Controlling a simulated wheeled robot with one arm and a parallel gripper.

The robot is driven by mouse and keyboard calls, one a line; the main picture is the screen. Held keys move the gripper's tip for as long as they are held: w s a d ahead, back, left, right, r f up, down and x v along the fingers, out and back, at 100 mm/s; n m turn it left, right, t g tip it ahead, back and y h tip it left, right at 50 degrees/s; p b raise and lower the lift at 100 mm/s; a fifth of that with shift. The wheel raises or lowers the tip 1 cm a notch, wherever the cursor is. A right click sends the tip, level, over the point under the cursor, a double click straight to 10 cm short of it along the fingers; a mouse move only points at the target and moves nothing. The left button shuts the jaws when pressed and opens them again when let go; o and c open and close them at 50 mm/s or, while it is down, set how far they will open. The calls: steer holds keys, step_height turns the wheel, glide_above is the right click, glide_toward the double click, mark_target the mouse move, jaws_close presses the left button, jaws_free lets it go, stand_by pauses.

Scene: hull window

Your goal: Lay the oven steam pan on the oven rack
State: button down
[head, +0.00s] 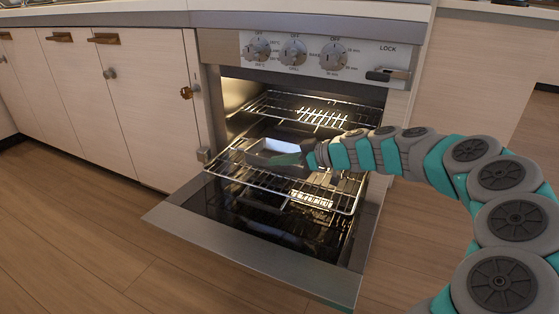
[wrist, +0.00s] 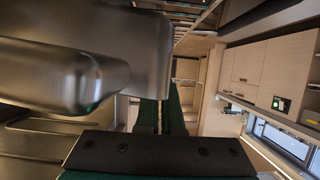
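The oven steam pan (head: 268,146) is a shallow grey metal tray, seen in the head view over the pulled-out oven rack (head: 262,180). It looks roughly level; I cannot tell whether it rests on the wires or is just above them. My gripper (head: 292,157) is at the pan's near right side and overlaps it in the picture. Its fingers are too small and covered there to show whether they grip the rim. In the wrist view a large dark grey shape fills the upper left, and the pan cannot be made out for certain.
The oven door (head: 270,248) is folded down in front. An upper rack (head: 315,110) sits inside the oven, above the pulled-out one. The control panel (head: 325,55) with knobs is overhead. Cabinets (head: 135,100) stand at the left. My arm reaches in from the right.

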steer(key=shift+f+b, duration=0.45)
steer(key=shift+f, duration=0.35)
stand_by(1.2)
steer(key=c, duration=1.5)
jaws_free()
steer(key=o, duration=0.5)
steer(key=shift+r+p, duration=0.5)
steer(key=shift+r, duration=2.55)
